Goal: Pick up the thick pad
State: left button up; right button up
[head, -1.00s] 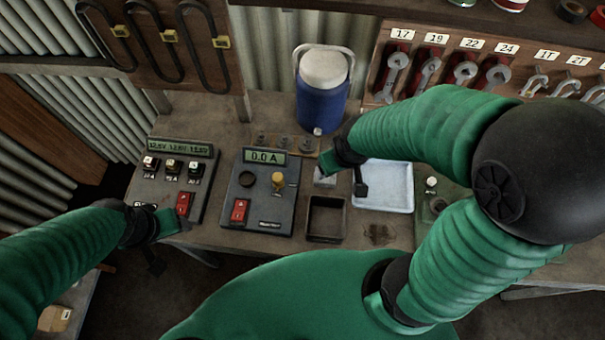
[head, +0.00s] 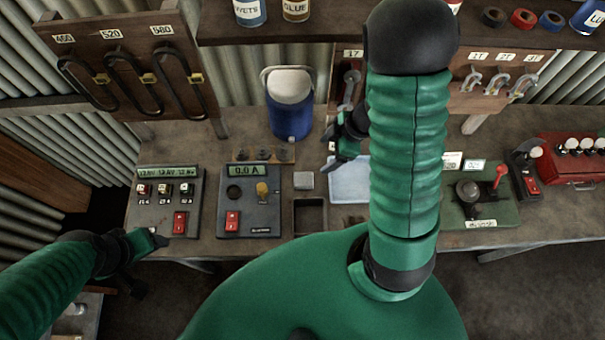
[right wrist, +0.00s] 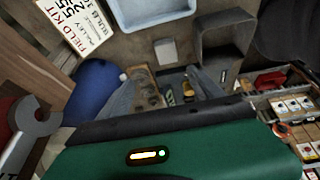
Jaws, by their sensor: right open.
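A small light grey block (head: 304,180), which may be the thick pad, lies on the bench above an open dark box. It also shows in the right wrist view (right wrist: 165,50). A wooden rack (head: 262,155) with several dark round pieces stands behind it; I cannot tell whether one of these is the thick pad. My right gripper (head: 329,156) is open and empty, above the bench to the right of the block and near the blue tray. Its two fingers (right wrist: 160,80) spread in the wrist view. My left gripper (head: 146,258) has its fingers apart at the bench's front left edge.
A blue jug (head: 289,110) stands behind the rack. A pale blue tray (head: 348,183) and the dark box (head: 310,216) lie near the block. Two panels, one reading 0.0 A (head: 252,205), are to the left. A green unit (head: 482,207) and red box (head: 572,160) are right.

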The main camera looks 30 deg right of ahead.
jog(key=s+f, duration=0.2)
jog(key=b, duration=0.4)
send_over(305, 179)
jog(key=s+d, duration=0.2)
jog(key=shift+g, duration=0.3)
jog(key=f, duration=0.8)
jog(key=shift+w+d+f, duration=0.1)
jog(key=shift+w+f, duration=0.1)
jog(key=shift+f, duration=0.15)
jog(key=x, duration=0.2)
jog(key=b+x, duration=0.1)
jog(key=x, duration=0.2)
jog(key=shift+w+a+f, duration=0.1)
jog(key=shift+w+a, duration=0.2)
jog(key=shift+w+f, duration=0.1)
jog(key=shift+c, duration=0.3)
jog(key=c, duration=1.5)
notch_tip(305, 179, up, 18)
jog(key=p, duration=0.6)
jog(key=shift+p, duration=0.3)
